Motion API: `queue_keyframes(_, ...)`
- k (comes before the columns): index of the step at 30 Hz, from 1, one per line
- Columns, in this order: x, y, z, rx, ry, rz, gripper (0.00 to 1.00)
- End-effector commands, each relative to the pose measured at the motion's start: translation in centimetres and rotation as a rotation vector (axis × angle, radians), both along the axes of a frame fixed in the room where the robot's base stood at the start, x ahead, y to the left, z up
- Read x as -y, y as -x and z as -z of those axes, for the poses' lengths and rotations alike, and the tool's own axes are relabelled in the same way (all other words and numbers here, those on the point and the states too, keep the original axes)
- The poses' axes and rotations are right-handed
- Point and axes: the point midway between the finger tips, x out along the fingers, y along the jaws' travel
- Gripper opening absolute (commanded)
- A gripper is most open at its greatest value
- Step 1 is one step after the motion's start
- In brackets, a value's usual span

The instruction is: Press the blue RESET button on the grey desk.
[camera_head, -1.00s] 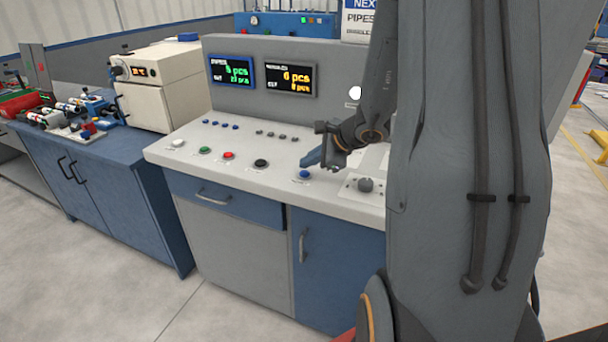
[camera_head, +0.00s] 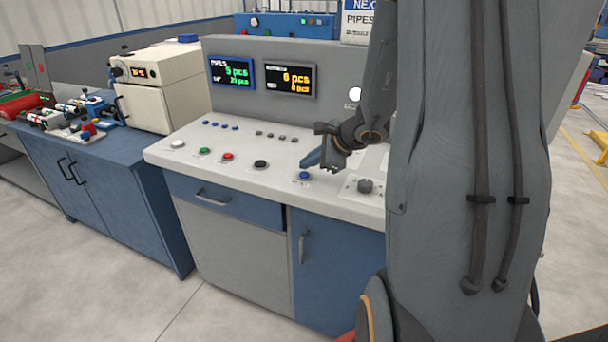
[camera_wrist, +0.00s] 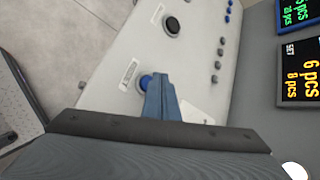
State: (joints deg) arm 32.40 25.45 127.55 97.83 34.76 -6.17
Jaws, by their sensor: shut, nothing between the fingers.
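The blue button (camera_head: 304,176) sits in a pale ring near the front edge of the grey desk (camera_head: 230,178). My gripper (camera_head: 308,163) is shut and empty, its blue fingers pointing down just above and behind the button. In the wrist view the shut fingers (camera_wrist: 158,84) overlap the right side of the blue button (camera_wrist: 145,82), leaving its left part visible. I cannot tell whether the fingertips touch it. The label beside the button is too small to read.
A black button (camera_head: 261,164), a red button (camera_head: 228,155) and a green button (camera_head: 204,150) are to the left. A grey knob (camera_head: 365,185) stands close on the right. Two displays (camera_head: 231,72) (camera_head: 290,79) are on the panel behind. My arm hides the desk's right end.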

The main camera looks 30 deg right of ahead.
Motion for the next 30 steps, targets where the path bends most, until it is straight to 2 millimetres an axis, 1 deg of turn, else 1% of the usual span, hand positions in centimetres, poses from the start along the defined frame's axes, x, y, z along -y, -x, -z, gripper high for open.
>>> queue_keyframes(20, 0.0, 0.0, 0.02, 0.0, 0.0, 0.0, 0.0)
queue_keyframes(30, 0.01, -0.12, 0.82, 0.0, 0.0, 0.0, 0.0)
